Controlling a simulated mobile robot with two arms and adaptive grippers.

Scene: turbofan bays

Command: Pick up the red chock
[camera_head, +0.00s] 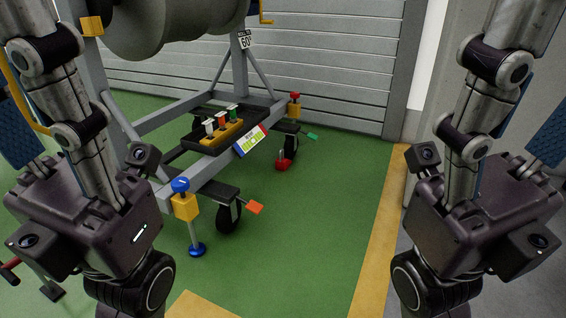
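A small red block (284,164), which looks like the red chock, sits on the green floor by the far caster of the grey engine stand. A short grey upright piece shows above it. I cannot tell whether it is a separate chock or the foot of the red-knobbed jack (294,104) above it. My left and right arms fill the sides of the picture, well apart from the red block. I see no fingertips of either gripper.
The grey stand (215,165) carries a dark tray (190,145) with several small items. A blue-knobbed jack (184,205), a near caster (229,215) and an orange tab (255,207) stand at its front. Green floor (320,220) is clear to the right, up to a yellow line (375,245).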

